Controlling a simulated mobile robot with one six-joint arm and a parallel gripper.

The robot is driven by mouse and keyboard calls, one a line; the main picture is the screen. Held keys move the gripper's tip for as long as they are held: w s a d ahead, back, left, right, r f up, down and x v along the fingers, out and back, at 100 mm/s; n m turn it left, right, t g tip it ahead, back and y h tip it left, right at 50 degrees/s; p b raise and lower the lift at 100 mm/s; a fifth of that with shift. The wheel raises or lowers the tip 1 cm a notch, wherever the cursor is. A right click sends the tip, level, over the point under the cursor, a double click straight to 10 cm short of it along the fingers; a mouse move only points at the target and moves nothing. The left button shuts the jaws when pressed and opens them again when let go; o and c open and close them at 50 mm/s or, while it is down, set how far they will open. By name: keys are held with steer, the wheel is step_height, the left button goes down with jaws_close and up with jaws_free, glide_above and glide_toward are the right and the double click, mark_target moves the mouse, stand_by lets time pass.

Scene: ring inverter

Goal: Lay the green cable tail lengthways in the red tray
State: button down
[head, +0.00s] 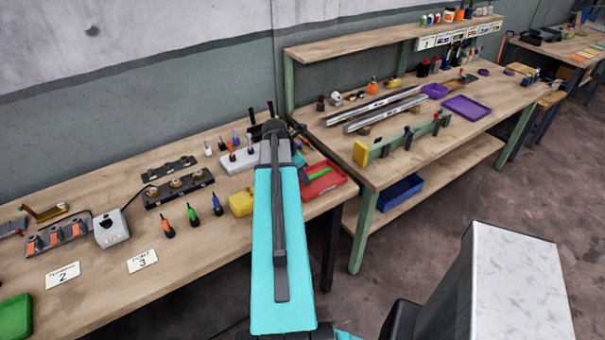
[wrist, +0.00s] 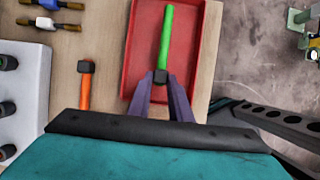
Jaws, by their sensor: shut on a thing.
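The green cable tail (wrist: 165,40) shows in the wrist view, with a black end piece between my gripper's fingertips. My gripper (wrist: 161,84) is shut on that black end. The green length points away from my gripper, over the red tray (wrist: 134,60) and roughly along its long side. I cannot tell whether the tail touches the tray floor. In the head view the red tray (head: 333,187) sits at the right end of the near bench, and the green tail (head: 320,175) shows over it. My arm hides the gripper's fingers there.
An orange cable tail (wrist: 85,90) lies on the bench left of the tray, beside a white block (wrist: 22,95). In the head view, a yellow block (head: 241,204) and several coloured tails stand left of my arm. A second bench (head: 420,140) stands beyond the tray.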

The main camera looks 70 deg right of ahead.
steer(key=shift+f, duration=0.75)
steer(key=c, duration=1.5)
jaws_free()
steer(key=shift+c, duration=0.2)
steer(key=shift+r, duration=0.1)
steer(key=b+v, duration=0.3)
steer(key=v, duration=1)
steer(key=shift+a+r+b, duration=0.15)
steer(key=shift+r+b, duration=0.1)
steer(key=shift+b, duration=0.1)
